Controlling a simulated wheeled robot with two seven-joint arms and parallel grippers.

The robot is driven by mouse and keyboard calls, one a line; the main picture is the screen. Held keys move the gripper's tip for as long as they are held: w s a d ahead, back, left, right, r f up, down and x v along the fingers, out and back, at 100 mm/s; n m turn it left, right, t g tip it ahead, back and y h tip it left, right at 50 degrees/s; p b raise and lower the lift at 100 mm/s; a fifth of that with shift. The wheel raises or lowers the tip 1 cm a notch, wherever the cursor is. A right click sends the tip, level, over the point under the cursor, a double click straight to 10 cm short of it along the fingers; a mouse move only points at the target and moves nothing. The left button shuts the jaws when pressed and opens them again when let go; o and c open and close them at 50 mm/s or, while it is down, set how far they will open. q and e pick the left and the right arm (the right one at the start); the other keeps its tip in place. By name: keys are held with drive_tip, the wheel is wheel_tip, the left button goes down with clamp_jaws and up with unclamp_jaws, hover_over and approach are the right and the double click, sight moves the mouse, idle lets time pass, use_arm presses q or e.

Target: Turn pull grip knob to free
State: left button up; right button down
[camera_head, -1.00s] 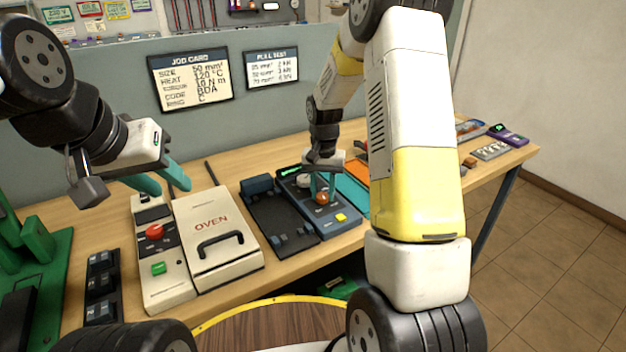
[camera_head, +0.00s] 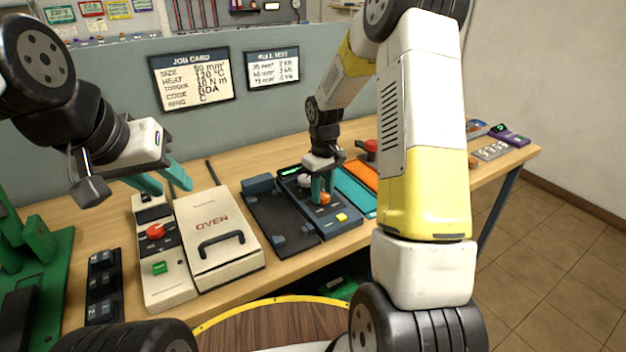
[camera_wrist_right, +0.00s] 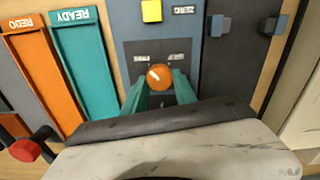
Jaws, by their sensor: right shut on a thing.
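The pull grip knob (camera_head: 324,198) is a small orange knob with a white pointer line, on the blue-grey tester (camera_head: 352,221) beside a yellow button. In the right wrist view the knob (camera_wrist_right: 159,76) sits between two labels, its pointer slanting to the upper left. My right gripper (camera_wrist_right: 160,90) points down at it, with a teal finger on each side, shut on the knob. My left gripper (camera_head: 168,183) is open and empty above the back of the oven and the control box. The fingers partly hide the knob in the head view.
A white oven (camera_head: 219,250) and a control box with a red button (camera_head: 155,231) stand at left. A teal tray (camera_head: 356,190) and an orange tray lie right of the tester. A red knob (camera_wrist_right: 25,150) shows at lower left in the right wrist view.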

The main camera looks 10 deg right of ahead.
sight(322, 195)
drive_tip(key=shift+n, duration=0.6)
drive_tip(key=c, duration=1)
unclamp_jaws()
drive_tip(key=shift+r, duration=0.1)
wheel_tip(322, 195, up, 8)
drive_tip(key=shift+f, duration=0.2)
